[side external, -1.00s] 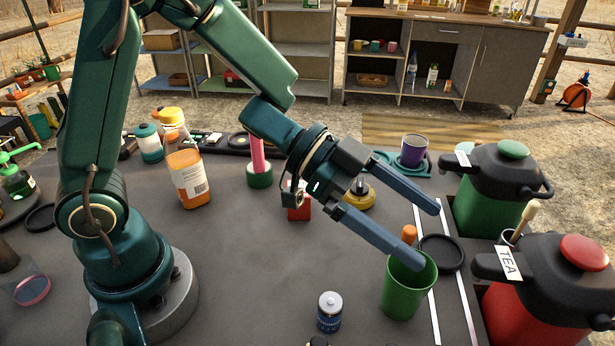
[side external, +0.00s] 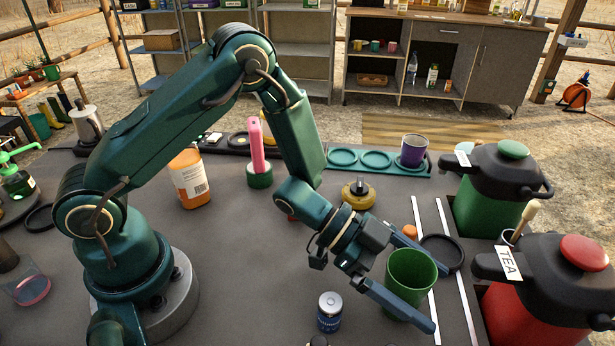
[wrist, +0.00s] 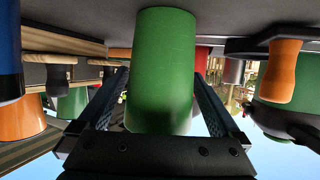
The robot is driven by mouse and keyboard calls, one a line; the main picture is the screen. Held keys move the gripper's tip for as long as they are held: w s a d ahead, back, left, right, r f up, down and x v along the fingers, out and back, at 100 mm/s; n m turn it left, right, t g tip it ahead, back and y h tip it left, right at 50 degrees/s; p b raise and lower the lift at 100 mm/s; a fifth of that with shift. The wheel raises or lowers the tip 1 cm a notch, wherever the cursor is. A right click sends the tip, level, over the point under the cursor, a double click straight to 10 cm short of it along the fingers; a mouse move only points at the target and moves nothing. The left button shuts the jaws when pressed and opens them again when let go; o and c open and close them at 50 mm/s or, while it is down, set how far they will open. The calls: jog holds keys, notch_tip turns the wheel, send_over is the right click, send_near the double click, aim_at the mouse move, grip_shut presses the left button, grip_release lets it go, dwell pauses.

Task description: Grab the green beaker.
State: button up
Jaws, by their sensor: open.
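The green beaker (side external: 409,281) stands upright on the grey work surface at the right of the side view. My gripper (side external: 433,296) is open and low, with one finger on the near side of the beaker and one on its far side. In the wrist view the beaker (wrist: 163,70) fills the middle, between the two fingers of my gripper (wrist: 165,110). I cannot tell whether either finger touches it. The wrist picture appears upside down.
A blue-labelled battery-like can (side external: 330,311) stands left of the gripper. An orange peg (side external: 410,232) and a black ring (side external: 442,252) lie just behind the beaker. A red TEA jug (side external: 545,290) and a green jug (side external: 495,190) stand to the right.

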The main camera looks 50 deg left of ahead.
jog(key=shift+w+d+f, duration=0.1)
jog(key=shift+d, duration=0.2)
jog(key=c, duration=1.2)
jog(key=shift+c, duration=0.2)
